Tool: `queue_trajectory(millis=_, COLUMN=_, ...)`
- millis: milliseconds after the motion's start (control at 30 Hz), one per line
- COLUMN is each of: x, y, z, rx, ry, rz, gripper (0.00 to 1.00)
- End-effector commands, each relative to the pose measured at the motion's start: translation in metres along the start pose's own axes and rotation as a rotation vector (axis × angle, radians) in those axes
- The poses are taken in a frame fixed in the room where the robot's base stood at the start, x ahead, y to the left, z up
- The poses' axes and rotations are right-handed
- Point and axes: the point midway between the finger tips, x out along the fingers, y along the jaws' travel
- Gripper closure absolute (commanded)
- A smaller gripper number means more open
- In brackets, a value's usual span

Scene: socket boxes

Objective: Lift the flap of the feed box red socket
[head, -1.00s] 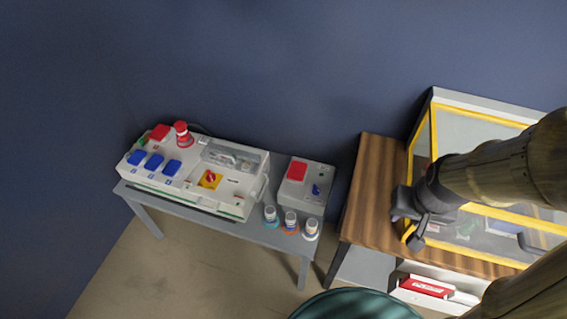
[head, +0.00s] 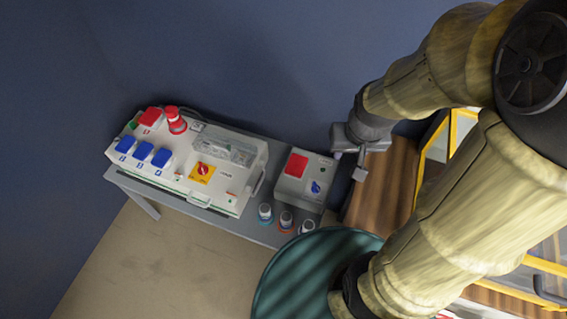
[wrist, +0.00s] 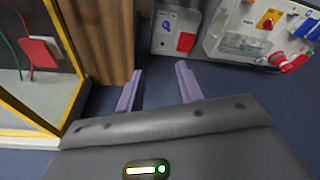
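A small grey box (head: 289,189) stands on the grey table with a closed red flap (head: 296,166) and a blue switch (head: 315,187) on its top. In the wrist view this red flap (wrist: 186,42) shows ahead of the fingers. A larger pale box (head: 230,187) to its left has another red flap (head: 150,117), a red plug and blue flaps. No label tells me which is the feed box. My gripper (head: 348,165) is right of the small box, apart from it. In the wrist view its fingers (wrist: 158,72) are spread and empty.
Several small capped bottles (head: 285,219) stand along the table's front edge. A wooden table (head: 375,185) with a yellow-framed case (wrist: 50,60) is to the right. A round green top (head: 285,275) is in front. The blue wall (head: 250,50) is behind.

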Motion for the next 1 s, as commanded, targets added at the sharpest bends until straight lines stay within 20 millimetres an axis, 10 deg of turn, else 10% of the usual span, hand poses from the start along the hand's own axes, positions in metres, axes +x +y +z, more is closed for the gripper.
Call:
queue_trajectory(millis=300, x=0.0, y=0.0, z=0.0, rx=0.0, ry=0.0, rz=0.0, gripper=0.64)
queue_trajectory(millis=567, x=0.011, y=-0.005, z=-0.012, rx=0.029, ry=-0.021, rz=-0.011, gripper=0.23)
queue_trajectory(millis=1000, x=0.118, y=-0.053, z=-0.089, rx=0.24, ry=-0.158, rz=-0.025, gripper=0.23)
